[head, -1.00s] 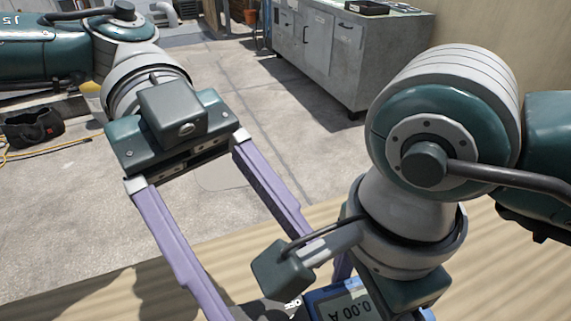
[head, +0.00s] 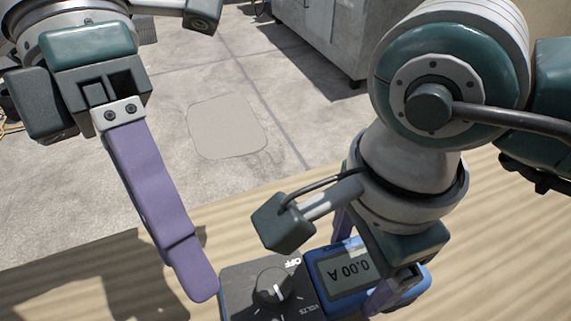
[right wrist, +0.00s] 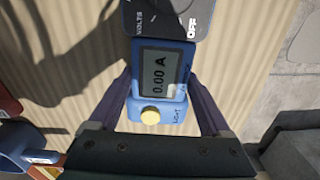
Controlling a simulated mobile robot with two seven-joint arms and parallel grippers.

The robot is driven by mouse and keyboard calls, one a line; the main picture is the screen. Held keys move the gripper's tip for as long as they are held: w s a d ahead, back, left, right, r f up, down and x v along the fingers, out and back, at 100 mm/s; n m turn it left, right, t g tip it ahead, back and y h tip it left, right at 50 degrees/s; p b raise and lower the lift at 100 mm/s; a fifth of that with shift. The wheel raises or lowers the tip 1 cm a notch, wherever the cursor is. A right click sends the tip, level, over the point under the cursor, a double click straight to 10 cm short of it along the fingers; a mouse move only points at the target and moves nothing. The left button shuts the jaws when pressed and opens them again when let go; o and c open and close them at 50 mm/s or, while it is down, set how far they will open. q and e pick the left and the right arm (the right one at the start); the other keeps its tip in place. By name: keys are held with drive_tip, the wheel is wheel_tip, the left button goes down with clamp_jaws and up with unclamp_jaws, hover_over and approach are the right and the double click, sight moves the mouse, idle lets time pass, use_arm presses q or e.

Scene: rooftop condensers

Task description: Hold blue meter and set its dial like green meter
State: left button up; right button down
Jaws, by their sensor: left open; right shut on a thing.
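The blue meter (head: 332,281) lies at the bottom centre of the head view, its display reading 0.00 A upside down. Its grey face carries a dark round dial (head: 272,286) with a white pointer mark, and OFF and VOLTS labels. My right gripper (head: 362,266) is shut on the meter's display end; in the right wrist view, its fingers (right wrist: 161,100) flank the blue body (right wrist: 160,75). My left gripper (head: 202,288) is open, seen side-on, with one purple finger visible and its tip beside the dial face's left edge. The green meter is not in view.
The meter is over a striped, wood-coloured surface (head: 468,235) with dark arm shadows. In the right wrist view, a red object (right wrist: 8,105) and another blue object (right wrist: 25,148) stand at the lower left. A grey cabinet (head: 320,38) stands beyond on the concrete floor.

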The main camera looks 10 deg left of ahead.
sight(270, 282)
use_arm(q)
wheel_tip(270, 282, up, 4)
drive_tip(key=w+m+t+y, duration=0.25)
drive_tip(key=m+t, duration=0.25)
drive_tip(key=m, duration=0.9)
drive_tip(key=shift+h, duration=0.45)
drive_tip(key=x, duration=1.2)
drive_tip(key=shift+d, duration=0.45)
drive_tip(key=shift+c, duration=0.4)
clamp_jaws()
